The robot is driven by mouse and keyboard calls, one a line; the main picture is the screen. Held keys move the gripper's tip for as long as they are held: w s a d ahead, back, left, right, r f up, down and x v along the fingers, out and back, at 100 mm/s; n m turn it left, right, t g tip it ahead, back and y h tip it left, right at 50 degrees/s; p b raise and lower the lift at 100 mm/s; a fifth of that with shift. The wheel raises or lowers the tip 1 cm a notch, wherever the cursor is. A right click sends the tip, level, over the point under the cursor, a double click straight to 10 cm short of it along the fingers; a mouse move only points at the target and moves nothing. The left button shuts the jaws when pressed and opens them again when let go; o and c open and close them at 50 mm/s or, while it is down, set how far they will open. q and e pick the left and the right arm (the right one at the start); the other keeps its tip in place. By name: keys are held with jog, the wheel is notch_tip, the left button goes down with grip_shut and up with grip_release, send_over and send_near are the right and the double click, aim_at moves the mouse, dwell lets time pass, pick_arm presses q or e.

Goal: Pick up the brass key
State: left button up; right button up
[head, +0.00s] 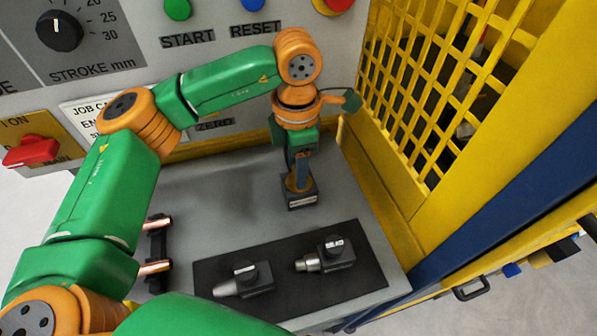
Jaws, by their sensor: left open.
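A small brass-coloured piece (296,184), which looks like the brass key, shows at a small dark labelled block (302,200) on the grey worktop. It is partly hidden by my left gripper, so its full shape cannot be made out. My left gripper (299,172) points down directly over this block, close to the brass piece. It is open. I cannot tell whether its fingers touch the brass piece. My right gripper is not in view.
A black mat (350,285) holds two dark fittings with metal noses, a left one (245,279) and a right one (328,256). Copper tube pieces (156,268) rest in a dark holder at left. A yellow mesh guard (420,90) stands at right, the control panel (205,65) behind.

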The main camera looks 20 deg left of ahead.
pick_arm(q)
jog(key=shift+w+f, duration=0.25)
jog(key=shift+f, duration=0.2)
jog(key=shift+w+f, duration=0.2)
jog(key=shift+w, duration=0.2)
jog(key=shift+s+r, duration=0.1)
jog(key=shift+s, duration=0.15)
grip_shut()
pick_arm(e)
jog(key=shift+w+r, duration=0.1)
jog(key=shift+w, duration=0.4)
pick_arm(q)
jog(key=shift+w, duration=0.15)
